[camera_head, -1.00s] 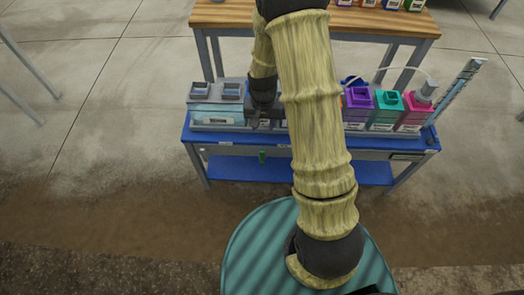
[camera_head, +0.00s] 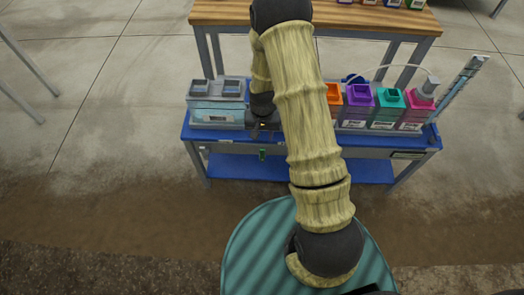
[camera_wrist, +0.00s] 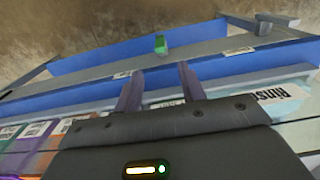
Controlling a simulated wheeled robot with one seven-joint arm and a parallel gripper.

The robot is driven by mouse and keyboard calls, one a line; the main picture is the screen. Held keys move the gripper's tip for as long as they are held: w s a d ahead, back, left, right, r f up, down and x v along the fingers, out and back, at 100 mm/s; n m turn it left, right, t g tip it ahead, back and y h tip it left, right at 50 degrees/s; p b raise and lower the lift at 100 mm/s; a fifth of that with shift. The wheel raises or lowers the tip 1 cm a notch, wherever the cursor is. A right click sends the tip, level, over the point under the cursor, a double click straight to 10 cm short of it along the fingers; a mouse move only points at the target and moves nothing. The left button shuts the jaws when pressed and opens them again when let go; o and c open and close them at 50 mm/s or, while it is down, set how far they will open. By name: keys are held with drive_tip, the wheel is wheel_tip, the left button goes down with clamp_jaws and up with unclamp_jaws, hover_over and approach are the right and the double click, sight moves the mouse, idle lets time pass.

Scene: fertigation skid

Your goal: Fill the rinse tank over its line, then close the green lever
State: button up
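The rinse tank (camera_head: 217,110) is a pale, see-through box at the left end of the blue bench; its label reads "RINSE" in part in the wrist view (camera_wrist: 280,97). I cannot make out its water level against a line. The green lever (camera_head: 262,155) hangs at the bench's front edge; it also shows in the wrist view (camera_wrist: 160,44). My gripper (camera_head: 262,128) is above and behind the lever, beside the tank. In the wrist view its two fingers (camera_wrist: 159,80) are apart and empty, pointing toward the lever without touching it.
Orange (camera_head: 334,96), purple (camera_head: 358,103), teal (camera_head: 387,106) and pink (camera_head: 416,108) containers stand to the right on the bench. A tilted clear tube (camera_head: 462,85) rises at the right end. A wooden table (camera_head: 350,22) stands behind. The floor in front is clear.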

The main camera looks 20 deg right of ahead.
sight(262, 150)
wheel_tip(262, 150, down, 11)
drive_tip(key=shift+r+b, duration=0.1)
drive_tip(key=shift+b, duration=0.7)
drive_tip(key=shift+c, duration=0.4)
clamp_jaws()
